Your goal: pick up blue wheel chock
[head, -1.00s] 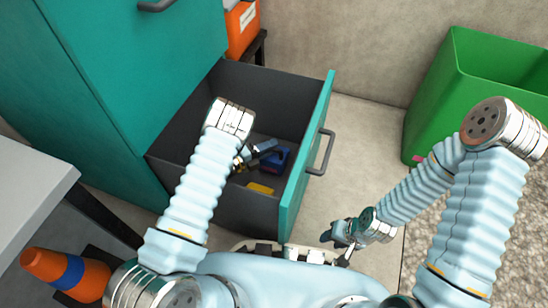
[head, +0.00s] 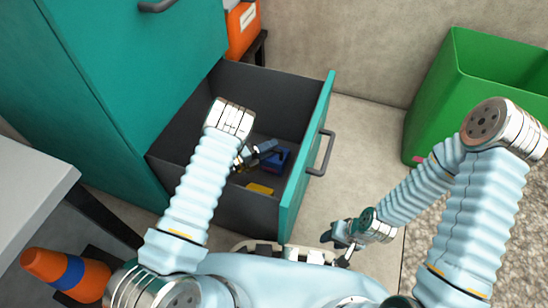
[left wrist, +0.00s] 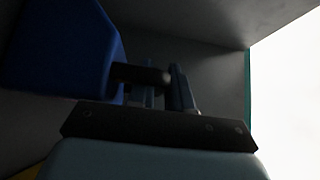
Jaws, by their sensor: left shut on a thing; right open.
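The blue wheel chock (head: 281,158) is inside the open drawer, at the tip of my left gripper (head: 268,149). My left gripper reaches down into the drawer and is shut on the chock. In the left wrist view the chock (left wrist: 55,45) fills the upper left, beside the dark fingers (left wrist: 155,85); its far part is cut off by the frame. I cannot tell if it is clear of the drawer floor. My right gripper (head: 342,240) is open and empty, low outside the drawer on the right.
A green bin (head: 440,95) stands at right, an orange box (head: 241,27) behind, a grey table (head: 30,190) and orange cone (head: 65,272) at left.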

